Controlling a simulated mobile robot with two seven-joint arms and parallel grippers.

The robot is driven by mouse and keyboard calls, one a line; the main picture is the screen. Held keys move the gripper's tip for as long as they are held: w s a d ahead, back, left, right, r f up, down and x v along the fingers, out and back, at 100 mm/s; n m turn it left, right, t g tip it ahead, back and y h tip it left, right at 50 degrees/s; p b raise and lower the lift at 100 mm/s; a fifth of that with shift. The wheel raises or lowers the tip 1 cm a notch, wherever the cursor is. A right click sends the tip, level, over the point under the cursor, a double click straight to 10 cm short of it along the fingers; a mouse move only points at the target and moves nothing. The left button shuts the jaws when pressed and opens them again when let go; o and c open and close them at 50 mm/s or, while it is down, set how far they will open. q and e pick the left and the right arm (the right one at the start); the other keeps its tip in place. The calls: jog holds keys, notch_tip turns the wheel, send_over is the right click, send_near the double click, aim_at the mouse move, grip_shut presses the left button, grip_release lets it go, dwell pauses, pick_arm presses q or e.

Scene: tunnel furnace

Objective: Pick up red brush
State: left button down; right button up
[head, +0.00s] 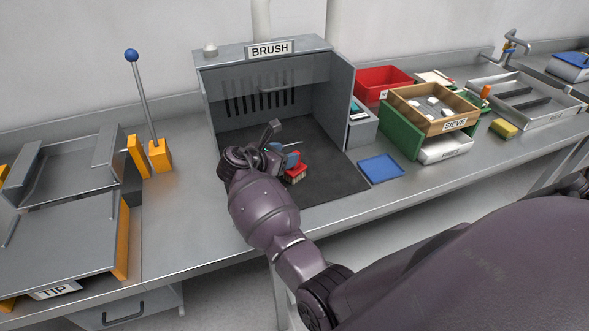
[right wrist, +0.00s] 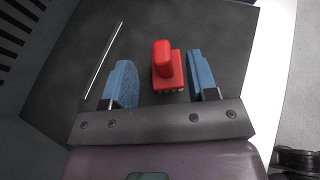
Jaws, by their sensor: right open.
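The red brush (head: 296,172) lies on the dark floor of the grey booth labelled BRUSH. In the right wrist view the red brush (right wrist: 167,68) has a block-shaped handle on top and pale bristles below. My right gripper (head: 285,158) is inside the booth, just to the left of the brush in the head view. In the right wrist view its two blue fingers (right wrist: 160,82) are apart, with the brush between and slightly beyond them; contact cannot be seen. The gripper partly hides the brush in the head view. My left gripper is not in view.
The booth (head: 342,95) has walls at the back and sides and an open front. A thin light rod (right wrist: 103,58) lies left of the fingers. A blue pad (head: 380,168), a red bin (head: 372,78) and a wooden sieve (head: 398,110) stand to the right.

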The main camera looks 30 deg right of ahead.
jog(key=x, duration=0.5)
jog(key=shift+a+f, duration=0.1)
jog(key=shift+f, duration=0.2)
jog(key=shift+c, duration=0.4)
grip_shut()
